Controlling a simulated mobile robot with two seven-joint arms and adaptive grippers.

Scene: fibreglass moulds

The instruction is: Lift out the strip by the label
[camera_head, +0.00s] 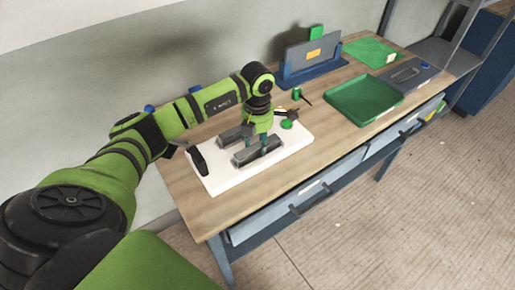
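A white board (222,182) lies on the wooden table (185,200). Two grey mould-like blocks (243,156) sit on it. My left gripper (264,147) points down over these blocks, at or just above them. Its fingers are small and partly blend with the blocks, so I cannot tell whether they are open or hold anything. A strip cannot be made out clearly. An orange label (314,54) shows on a grey panel (298,58) standing in a blue holder (290,78) at the back. My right gripper is not in view.
A black-handled tool (197,160) lies at the board's left. Small green items (287,124) lie at its right end. A green tray (364,98), a green mat (370,51) and a grey case (408,75) occupy the table's right. The front-left table strip is clear.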

